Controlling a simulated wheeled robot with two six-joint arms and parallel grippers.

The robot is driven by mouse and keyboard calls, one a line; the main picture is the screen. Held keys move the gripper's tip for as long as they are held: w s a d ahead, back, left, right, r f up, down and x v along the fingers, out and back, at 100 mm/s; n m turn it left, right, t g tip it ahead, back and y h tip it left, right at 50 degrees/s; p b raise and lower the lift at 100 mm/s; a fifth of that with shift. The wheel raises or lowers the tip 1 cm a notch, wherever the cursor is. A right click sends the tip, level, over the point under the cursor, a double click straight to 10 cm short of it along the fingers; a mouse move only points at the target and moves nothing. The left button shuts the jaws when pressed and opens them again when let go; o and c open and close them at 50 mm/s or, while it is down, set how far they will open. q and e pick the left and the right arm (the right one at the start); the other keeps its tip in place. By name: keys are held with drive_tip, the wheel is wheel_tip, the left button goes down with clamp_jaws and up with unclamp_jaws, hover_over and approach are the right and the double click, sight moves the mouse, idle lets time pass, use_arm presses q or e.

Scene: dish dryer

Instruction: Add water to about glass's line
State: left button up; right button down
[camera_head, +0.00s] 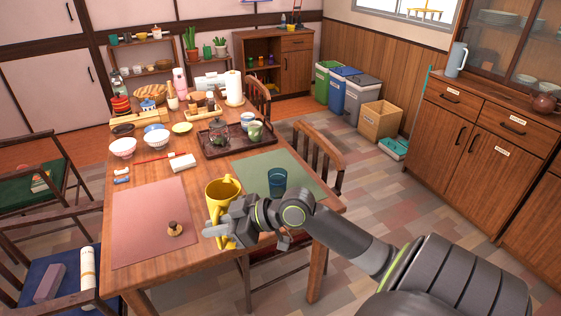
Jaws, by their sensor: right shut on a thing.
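A blue glass (277,182) stands upright on the green mat (249,169) at the right side of the table. Its line and any water in it are too small to make out. My right gripper (220,225) is shut on a yellow pitcher (222,193) to the left of the glass, near the table's front right. The pitcher looks upright and apart from the glass. Its lower part is partly hidden by the gripper, so I cannot tell whether it touches the table. My left gripper is not in view.
A pink mat (150,222) with a small brown object (175,229) lies at left. A dark tray (214,151) with cups stands behind the green mat. Bowls (122,147) and other tableware crowd the table's back. Chairs surround the table.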

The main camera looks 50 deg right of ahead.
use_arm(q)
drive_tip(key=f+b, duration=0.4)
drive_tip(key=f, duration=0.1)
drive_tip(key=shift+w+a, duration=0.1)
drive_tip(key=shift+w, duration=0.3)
use_arm(e)
drive_tip(key=w+d+f+m+t+h, duration=0.3)
drive_tip(key=w+d+f+m+h, duration=0.2)
drive_tip(key=w+d+f, duration=0.2)
drive_tip(key=w+d, duration=0.2)
drive_tip(key=d, duration=0.2)
drive_tip(key=shift+f, duration=0.4)
